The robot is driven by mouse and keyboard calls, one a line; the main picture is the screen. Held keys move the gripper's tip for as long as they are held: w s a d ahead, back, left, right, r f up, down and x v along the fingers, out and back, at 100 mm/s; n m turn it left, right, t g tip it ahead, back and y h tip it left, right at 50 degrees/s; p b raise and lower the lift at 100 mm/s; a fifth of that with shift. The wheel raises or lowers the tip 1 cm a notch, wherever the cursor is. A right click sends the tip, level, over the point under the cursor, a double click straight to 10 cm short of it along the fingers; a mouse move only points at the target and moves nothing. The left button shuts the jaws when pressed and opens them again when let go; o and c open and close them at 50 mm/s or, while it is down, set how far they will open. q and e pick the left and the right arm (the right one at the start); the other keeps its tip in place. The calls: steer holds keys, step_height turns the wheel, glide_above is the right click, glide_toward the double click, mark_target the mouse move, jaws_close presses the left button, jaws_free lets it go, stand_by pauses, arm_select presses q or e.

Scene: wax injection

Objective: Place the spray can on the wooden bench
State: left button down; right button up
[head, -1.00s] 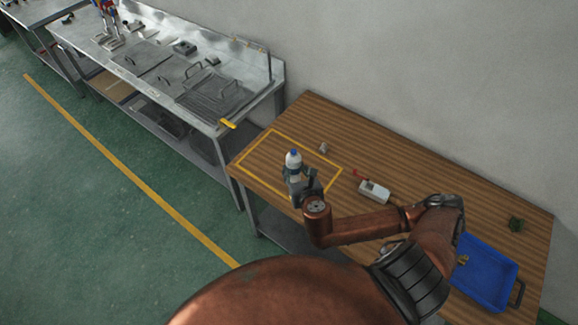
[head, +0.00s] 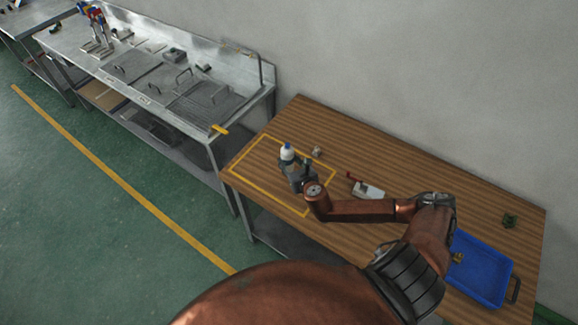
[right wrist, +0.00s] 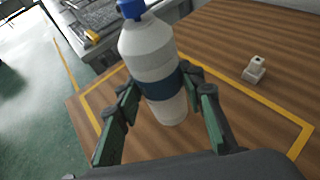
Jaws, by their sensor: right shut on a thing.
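The spray can (right wrist: 152,52) is white with a dark blue band and a blue cap. My right gripper (right wrist: 158,92) is shut on it around the band, with one finger on each side. In the head view the can's top (head: 287,151) shows above my right gripper (head: 290,170), over the wooden bench (head: 420,178). The can is within the yellow taped rectangle's outline as seen from the head. It is nearly upright in the wrist view, and I cannot tell whether its base touches the bench. My left gripper is not in view.
A white device with a red part (head: 368,191) and a blue tray (head: 481,270) are farther right. A small green object (head: 509,220) is near the wall. A metal bench (head: 150,95) stands left.

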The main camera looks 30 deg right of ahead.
mark_target(291, 168)
steer(key=shift+w+d+f, duration=0.2)
steer(key=shift+w+f, duration=0.15)
steer(key=shift+f, duration=0.15)
step_height(291, 168, down, 3)
steer(key=shift+w+d+f, duration=0.1)
steer(key=o, duration=1.3)
steer(key=shift+c, duration=0.2)
steer(key=v, duration=1.2)
